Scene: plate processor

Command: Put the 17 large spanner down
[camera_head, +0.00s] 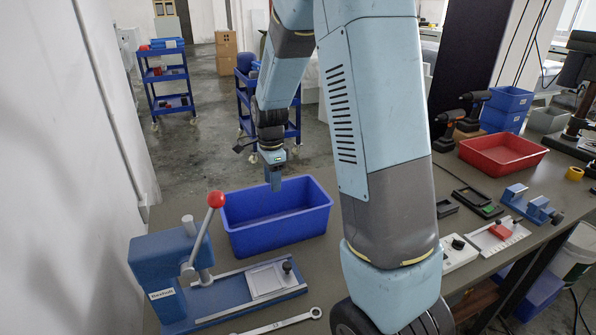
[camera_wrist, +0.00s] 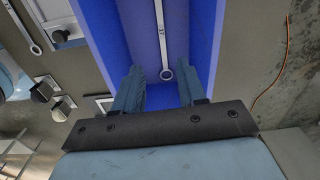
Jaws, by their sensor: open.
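The blue bin (camera_head: 277,232) stands on the workbench; it fills the middle of the wrist view (camera_wrist: 101,30). A long grey spanner (camera_wrist: 162,38) with a ring end lies inside the bin; its marking is too small to read surely. It shows between my fingers in the wrist view, apparently below them, and the bin wall hides it in the head view. My gripper (camera_head: 274,180) is over the bin's back part, pointing down. In the wrist view my gripper (camera_wrist: 160,82) is open, its two fingers apart with nothing held.
Another spanner (camera_head: 283,325) lies on the bench at the front. A blue lever press (camera_head: 170,270) with a red knob stands left of the bin. A red tray (camera_head: 502,152), drills (camera_head: 450,128) and small fixtures (camera_head: 531,204) are on the right. My arm hides part of the bench.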

